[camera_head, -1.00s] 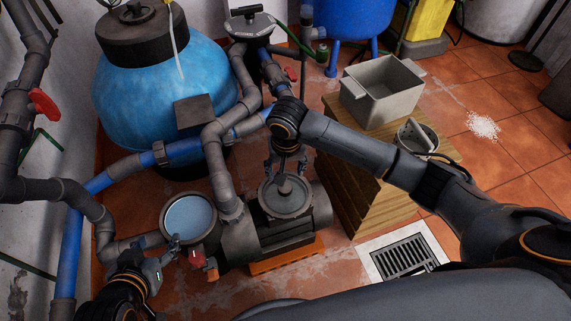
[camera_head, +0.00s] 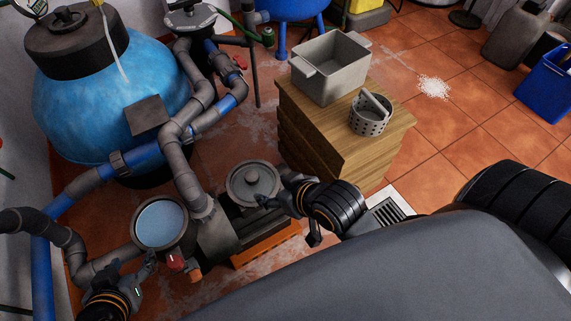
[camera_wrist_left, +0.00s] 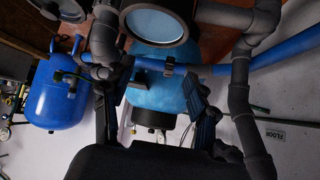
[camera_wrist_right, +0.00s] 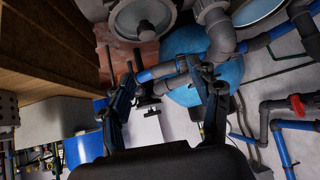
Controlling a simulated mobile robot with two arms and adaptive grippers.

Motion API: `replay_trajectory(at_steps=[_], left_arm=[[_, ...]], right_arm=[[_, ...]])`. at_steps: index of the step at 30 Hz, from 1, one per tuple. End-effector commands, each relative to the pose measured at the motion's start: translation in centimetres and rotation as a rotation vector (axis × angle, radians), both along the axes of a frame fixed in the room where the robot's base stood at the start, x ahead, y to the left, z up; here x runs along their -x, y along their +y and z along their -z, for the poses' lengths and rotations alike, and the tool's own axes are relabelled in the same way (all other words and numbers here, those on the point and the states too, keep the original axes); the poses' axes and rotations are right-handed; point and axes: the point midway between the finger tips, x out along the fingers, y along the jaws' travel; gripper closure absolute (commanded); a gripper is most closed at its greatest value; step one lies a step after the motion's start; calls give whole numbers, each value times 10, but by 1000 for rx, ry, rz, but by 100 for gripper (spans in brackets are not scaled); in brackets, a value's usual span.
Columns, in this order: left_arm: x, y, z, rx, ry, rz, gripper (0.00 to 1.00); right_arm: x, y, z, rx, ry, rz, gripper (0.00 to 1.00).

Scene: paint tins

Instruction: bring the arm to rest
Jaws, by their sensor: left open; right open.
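My right gripper (camera_head: 282,198) is open just right of and in front of the round grey lid (camera_head: 253,184) with a centre knob. The lid sits on the pump housing, and the jaws look empty. In the right wrist view the open fingers (camera_wrist_right: 163,72) are apart with nothing between them, and the lid (camera_wrist_right: 142,16) shows beyond them at the top. My left gripper (camera_head: 132,266) is open at the lower left, near the pot with the clear round window (camera_head: 160,224). In the left wrist view its fingers (camera_wrist_left: 150,88) are spread and empty.
A blue tank (camera_head: 105,95) and grey pipes (camera_head: 180,150) stand at the left. A wooden block (camera_head: 330,135) carries a grey bin (camera_head: 328,75) and a perforated basket (camera_head: 371,118). A floor drain (camera_head: 390,211) lies beside it. The tiled floor at the right is largely open.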

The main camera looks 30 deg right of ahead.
Motion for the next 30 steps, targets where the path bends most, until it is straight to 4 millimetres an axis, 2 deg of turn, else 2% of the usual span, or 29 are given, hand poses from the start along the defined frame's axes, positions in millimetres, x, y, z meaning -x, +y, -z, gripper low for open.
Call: replay_trajectory(at_steps=[3,5,21,26,30], left_arm=[[0,0,0,0,0,0,42],[0,0,0,0,-1,0,42],[0,0,0,0,2,0,42],[22,8,18,-26,121,-8,42],[55,19,39,-62,291,-23,42]], right_arm=[[10,-17,-4,51,-21,16,38],[11,-20,-5,62,-28,18,38],[13,-20,-3,65,-17,17,38],[34,-28,14,91,101,22,38],[67,-39,35,128,269,30,38]])
